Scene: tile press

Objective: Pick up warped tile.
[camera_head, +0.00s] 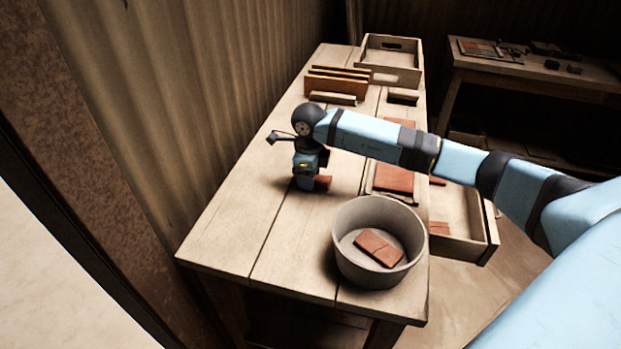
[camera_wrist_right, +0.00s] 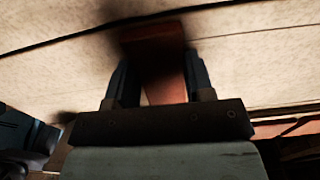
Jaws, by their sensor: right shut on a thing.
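My right gripper (camera_wrist_right: 160,85) is shut on a reddish-brown tile (camera_wrist_right: 160,55), which sits between its two dark fingers in the right wrist view. In the head view the right gripper (camera_head: 310,182) points down at the table, and a small part of the tile (camera_head: 323,183) shows beside it. The gripper hides the rest of the tile there. I cannot tell whether the tile touches the table or how warped it is. My left gripper is not in view.
A grey round bin (camera_head: 345,254) with red tile pieces (camera_head: 379,248) stands at the table's near end. Red tiles (camera_head: 394,179) lie behind it. An open drawer (camera_head: 462,213) juts out at right. A wooden rack (camera_head: 338,84) and crate (camera_head: 391,53) stand at the far end.

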